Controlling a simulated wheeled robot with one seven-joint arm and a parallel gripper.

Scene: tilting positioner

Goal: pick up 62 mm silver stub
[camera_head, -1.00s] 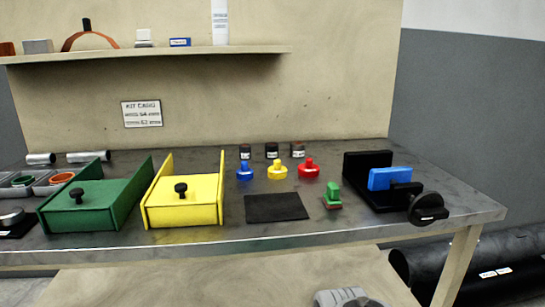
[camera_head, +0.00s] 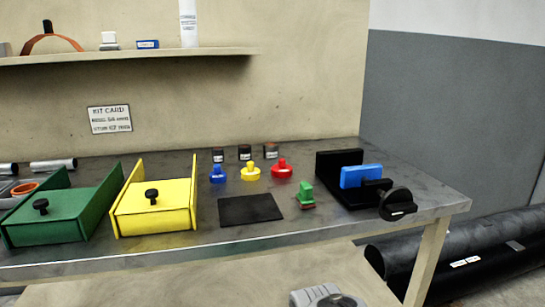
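Two silver stubs lie on their sides at the back left of the bench. The longer silver stub (camera_head: 53,165) lies behind the green box. The other silver stub (camera_head: 8,169) is cut by the left picture edge, so its full length is hidden. I cannot read any size on either, so I cannot tell which is 62 mm. My gripper is not in view. Only a grey and black part of my own arm shows at the bottom edge, well in front of the stubs.
On the bench (camera_head: 330,228) stand a green box (camera_head: 60,218), a yellow box (camera_head: 155,215), a black mat (camera_head: 250,209), blue, yellow and red knobbed pieces, a green stamp-like piece (camera_head: 306,195) and a black fixture with a blue block (camera_head: 361,176). A shelf (camera_head: 130,55) hangs above.

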